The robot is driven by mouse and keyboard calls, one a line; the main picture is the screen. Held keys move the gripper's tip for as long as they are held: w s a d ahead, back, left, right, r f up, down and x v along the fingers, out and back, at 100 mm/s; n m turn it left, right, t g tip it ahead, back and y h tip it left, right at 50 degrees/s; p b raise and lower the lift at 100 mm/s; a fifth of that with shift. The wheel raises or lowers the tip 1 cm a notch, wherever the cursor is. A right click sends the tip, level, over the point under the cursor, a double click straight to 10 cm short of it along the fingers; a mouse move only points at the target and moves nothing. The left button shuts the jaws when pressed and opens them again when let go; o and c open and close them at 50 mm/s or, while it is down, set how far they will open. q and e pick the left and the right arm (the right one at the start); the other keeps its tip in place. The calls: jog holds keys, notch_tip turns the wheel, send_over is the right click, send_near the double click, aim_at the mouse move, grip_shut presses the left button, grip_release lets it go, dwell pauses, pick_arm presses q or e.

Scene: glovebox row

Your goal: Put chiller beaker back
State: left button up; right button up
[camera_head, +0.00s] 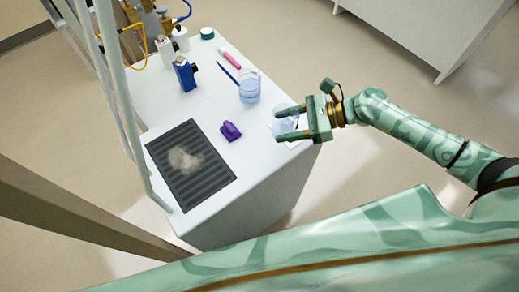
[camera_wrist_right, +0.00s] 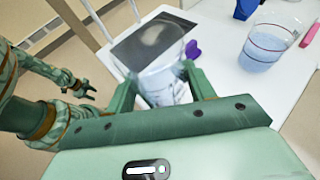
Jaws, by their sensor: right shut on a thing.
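My right gripper (camera_head: 291,123) is shut on a clear beaker (camera_head: 283,127) near the right edge of the white bench. In the right wrist view the held beaker (camera_wrist_right: 162,82) stands between the fingers, with pale blue liquid low in it. I cannot tell whether its base touches the bench. A second beaker (camera_head: 249,90) with blue liquid stands on the bench behind it, apart from my gripper; it also shows in the right wrist view (camera_wrist_right: 268,45). My left gripper (camera_wrist_right: 82,90) shows small at the left of the right wrist view, its fingers apart and empty.
A dark ribbed mat (camera_head: 165,160) with a pale patch lies on the bench (camera_head: 215,190). A purple object (camera_head: 230,131), a blue bottle (camera_head: 185,74), a blue pen (camera_head: 228,71) and a pink marker (camera_head: 229,58) are nearby. White posts (camera_head: 118,95) line the bench's left side.

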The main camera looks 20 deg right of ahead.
jog(key=b, duration=0.1)
send_over(261, 158)
jog(key=f, duration=0.6)
jog(key=shift+d, duration=0.3)
jog(key=f, duration=0.2)
jog(key=f+b, duration=0.1)
jog(key=shift+a+f, duration=0.3)
pick_arm(q)
jog(key=shift+s+a+f, duration=0.1)
jog(key=shift+a+f, duration=0.2)
jog(key=shift+f, duration=0.2)
jog(key=shift+s+a+f, duration=0.1)
jog(key=shift+a+f, duration=0.15)
jog(key=shift+f, duration=0.25)
jog(key=shift+f, duration=0.1)
pick_arm(e)
jog(key=shift+f, duration=0.1)
jog(key=shift+f, duration=0.15)
jog(key=o, duration=1.1)
jog(key=shift+c, duration=0.2)
